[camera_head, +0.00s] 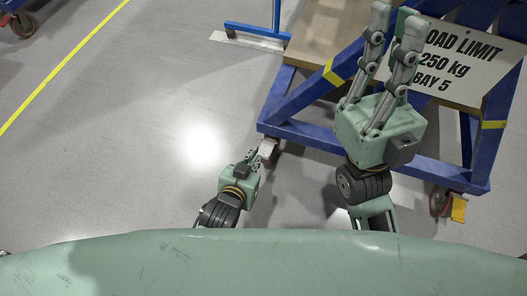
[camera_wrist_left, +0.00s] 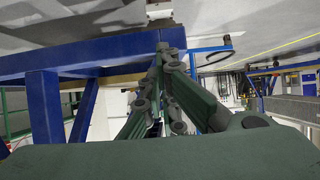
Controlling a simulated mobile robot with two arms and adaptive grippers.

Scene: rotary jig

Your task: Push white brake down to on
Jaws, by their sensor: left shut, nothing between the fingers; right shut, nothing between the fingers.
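The white brake (camera_head: 267,148) is a small pale pedal on the caster under the near left corner of the blue cart (camera_head: 300,133). The brake's exact tilt is too small to tell. My left gripper (camera_head: 257,155) is shut and empty, low beside this caster, its tips close to the brake; contact cannot be told. In the left wrist view its closed fingertips (camera_wrist_left: 166,50) lie against the view of a blue cart beam (camera_wrist_left: 95,57). My right gripper (camera_head: 394,25) is shut and empty, raised in front of the load limit sign.
A white load limit sign (camera_head: 463,62) hangs on the cart. A caster with a yellow brake (camera_head: 458,208) is at the cart's near right corner. A blue stand (camera_head: 255,32) is behind. The grey floor (camera_head: 130,150) to the left is clear, with a yellow line (camera_head: 62,67).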

